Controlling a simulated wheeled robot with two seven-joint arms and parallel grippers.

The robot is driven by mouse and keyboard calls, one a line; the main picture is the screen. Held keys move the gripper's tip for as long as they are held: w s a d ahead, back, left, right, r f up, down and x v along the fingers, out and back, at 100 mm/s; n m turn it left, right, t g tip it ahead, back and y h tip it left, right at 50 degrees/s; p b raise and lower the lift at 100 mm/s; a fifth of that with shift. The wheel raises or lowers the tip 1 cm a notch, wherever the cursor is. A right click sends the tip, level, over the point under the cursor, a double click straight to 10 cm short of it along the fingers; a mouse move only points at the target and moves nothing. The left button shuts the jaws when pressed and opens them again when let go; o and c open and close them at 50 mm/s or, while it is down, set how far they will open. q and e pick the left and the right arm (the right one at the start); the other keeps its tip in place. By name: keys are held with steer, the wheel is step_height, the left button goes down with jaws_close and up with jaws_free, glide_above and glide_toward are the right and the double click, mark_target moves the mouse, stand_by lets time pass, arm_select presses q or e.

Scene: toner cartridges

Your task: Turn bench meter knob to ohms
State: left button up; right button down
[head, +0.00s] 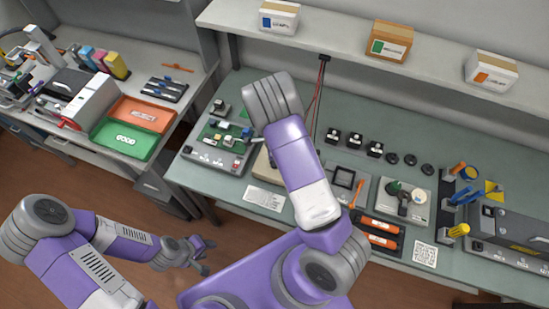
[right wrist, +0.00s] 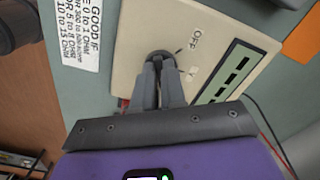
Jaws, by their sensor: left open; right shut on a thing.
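The bench meter (right wrist: 140,30) has a beige face with OFF and V marks beside its knob (right wrist: 158,56). My right gripper (right wrist: 160,66) is shut on the dark round knob, and its fingers hide most of it. The knob's pointer and the ohms mark cannot be made out. In the head view only a beige edge of the meter (head: 262,166) shows, left of my right arm, which hides the rest and the right gripper. My left gripper (head: 204,257) is open and empty, low over the floor in front of the benches.
A card (right wrist: 82,32) starting "GOOD IF" lies left of the meter; it also shows in the head view (head: 265,197). Red and black leads run nearby. A green tray (head: 124,138) stands on the left bench.

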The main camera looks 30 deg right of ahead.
steer(key=c, duration=1.2)
jaws_free()
step_height(320, 180, up, 8)
steer(key=shift+f+p, duration=0.2)
steer(key=shift+p, duration=0.3)
